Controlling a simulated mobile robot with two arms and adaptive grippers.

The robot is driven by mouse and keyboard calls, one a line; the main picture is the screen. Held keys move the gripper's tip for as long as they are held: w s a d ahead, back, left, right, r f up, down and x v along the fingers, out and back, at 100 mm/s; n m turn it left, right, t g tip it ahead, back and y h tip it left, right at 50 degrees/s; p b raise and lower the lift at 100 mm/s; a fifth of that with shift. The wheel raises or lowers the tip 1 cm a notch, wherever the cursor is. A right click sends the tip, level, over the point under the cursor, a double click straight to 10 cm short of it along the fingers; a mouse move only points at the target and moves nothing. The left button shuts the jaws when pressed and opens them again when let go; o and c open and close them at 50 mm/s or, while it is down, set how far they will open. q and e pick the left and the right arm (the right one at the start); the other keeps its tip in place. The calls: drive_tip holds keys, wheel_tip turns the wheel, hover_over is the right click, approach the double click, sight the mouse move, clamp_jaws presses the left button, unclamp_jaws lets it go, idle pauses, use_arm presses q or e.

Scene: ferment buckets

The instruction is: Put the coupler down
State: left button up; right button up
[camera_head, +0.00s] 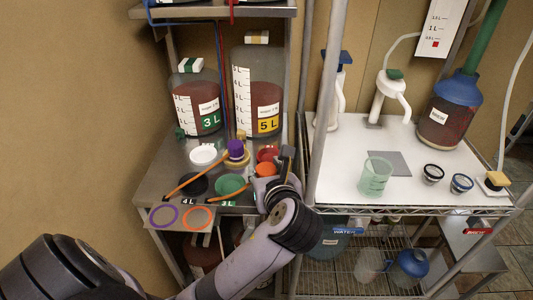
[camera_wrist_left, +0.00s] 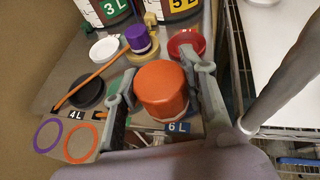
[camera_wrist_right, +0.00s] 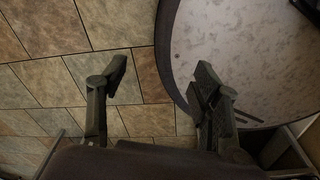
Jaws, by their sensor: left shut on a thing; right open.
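My left gripper (camera_wrist_left: 155,88) is shut on an orange coupler (camera_wrist_left: 163,90), a short cylinder between its fingers above the left shelf. The coupler also shows in the head view (camera_head: 265,169), partly hidden by my left gripper (camera_head: 274,172). A purple coupler (camera_head: 235,147) stands upright on a yellowish piece beside it. A purple ring (camera_head: 163,216) and an orange ring (camera_head: 197,217) are marked on a mat at the shelf's front left corner; both are empty. My right gripper (camera_wrist_right: 160,78) is open and empty above the tiled floor.
White (camera_head: 203,156), black (camera_head: 193,184), green (camera_head: 229,184) and red (camera_head: 267,155) discs crowd the left shelf, with orange sticks among them. Two jugs (camera_head: 197,105) (camera_head: 257,95) stand behind. A metal post (camera_head: 325,110) separates this shelf from the white one.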

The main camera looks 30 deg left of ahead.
use_arm(q)
drive_tip(key=w+a, duration=0.3)
drive_tip(key=w, duration=0.2)
drive_tip(key=w+a+f, duration=0.1)
drive_tip(key=w+a, duration=0.1)
drive_tip(key=w, duration=0.2)
drive_tip(key=w+a+f+p, duration=0.1)
drive_tip(key=w+a, duration=0.2)
drive_tip(key=w, duration=0.2)
drive_tip(key=shift+w+a+f, duration=0.2)
drive_tip(key=shift+w+a, duration=0.1)
wheel_tip(320, 180, down, 4)
drive_tip(key=shift+r, duration=0.1)
drive_tip(key=shift+w+f, duration=0.15)
drive_tip(key=shift+f, duration=0.15)
use_arm(e)
drive_tip(key=shift+d+r, duration=0.3)
drive_tip(key=shift+r, duration=0.45)
use_arm(q)
drive_tip(key=shift+f, duration=0.1)
